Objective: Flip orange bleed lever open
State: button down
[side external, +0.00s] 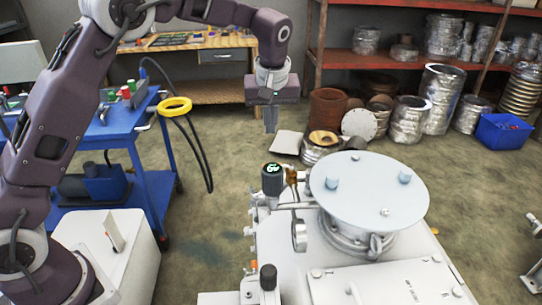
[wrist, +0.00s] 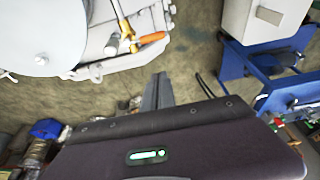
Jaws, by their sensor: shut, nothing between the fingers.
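The orange bleed lever (wrist: 152,39) shows in the wrist view, sticking out to the right from a small brass fitting (wrist: 125,30) at the edge of the white vessel. In the side view the brass-orange fitting (side external: 291,176) stands beside the black-capped gauge marked GV (side external: 272,180); the lever itself is hard to make out there. My gripper (side external: 270,128) hangs pointing down, above and behind the gauge, apart from everything. In the wrist view its fingers (wrist: 159,80) are together and empty, a little below the lever in the picture.
The round pale lid (side external: 365,185) with studs tops the white vessel right of the fitting. A blue cart (side external: 100,130) with a yellow ring and black hose (side external: 175,107) stands at left. Metal ducts and cans (side external: 410,115) stand behind. Air around my gripper is clear.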

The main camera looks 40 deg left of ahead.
jog(key=shift+w+f, duration=0.1)
jog(key=shift+f, duration=0.05)
notch_tip(320, 180, down, 9)
jog(key=shift+s+d+r, duration=0.2)
jog(key=shift+s+d, duration=0.1)
jog(key=shift+s, duration=0.05)
dwell(0.4)
